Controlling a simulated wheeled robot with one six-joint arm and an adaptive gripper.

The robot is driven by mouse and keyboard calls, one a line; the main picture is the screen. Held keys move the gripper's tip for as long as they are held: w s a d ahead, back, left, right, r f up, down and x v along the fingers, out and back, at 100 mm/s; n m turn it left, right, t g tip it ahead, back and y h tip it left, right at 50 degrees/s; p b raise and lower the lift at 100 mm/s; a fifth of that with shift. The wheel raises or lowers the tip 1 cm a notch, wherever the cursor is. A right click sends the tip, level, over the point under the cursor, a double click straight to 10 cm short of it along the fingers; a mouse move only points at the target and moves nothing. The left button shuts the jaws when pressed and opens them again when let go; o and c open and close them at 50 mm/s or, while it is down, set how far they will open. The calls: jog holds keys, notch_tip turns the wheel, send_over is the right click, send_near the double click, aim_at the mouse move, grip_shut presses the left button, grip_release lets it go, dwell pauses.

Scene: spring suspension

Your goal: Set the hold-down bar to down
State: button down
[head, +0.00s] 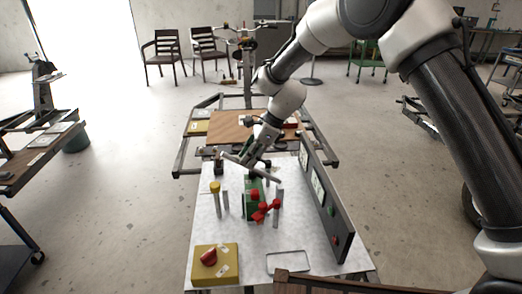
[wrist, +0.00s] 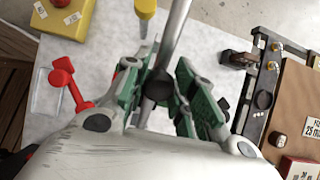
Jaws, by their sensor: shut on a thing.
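The hold-down bar is a grey metal bar (head: 262,173) that slants across the fixture on the white table in the head view. In the wrist view the bar (wrist: 177,30) runs up between the green-padded fingers, with a dark round knob at its near part. My gripper (wrist: 160,80) is closed around the bar near this knob. In the head view my gripper (head: 252,160) reaches down to the bar from behind. The bar looks raised above the tabletop, tilted down to the right in the picture. The exact finger contact is partly hidden.
A green block (head: 252,208) with red handles (head: 262,208) stands below the bar. A yellow-topped post (head: 215,188) is to its left. A yellow box (head: 215,264) with a red knob sits at the front left. A dark upright panel (head: 325,200) bounds the right side.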

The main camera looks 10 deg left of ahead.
jog(key=s+a+f+t+h, duration=0.1)
jog(key=a+f+h, duration=0.4)
jog(key=f, duration=0.3)
jog(key=shift+s+f, duration=0.15)
dwell(0.5)
jog(key=c, duration=1.2)
grip_release()
jog(key=shift+o, duration=0.2)
jog(key=shift+d, duration=0.1)
jog(key=r, duration=1.2)
jog(key=shift+d, duration=0.25)
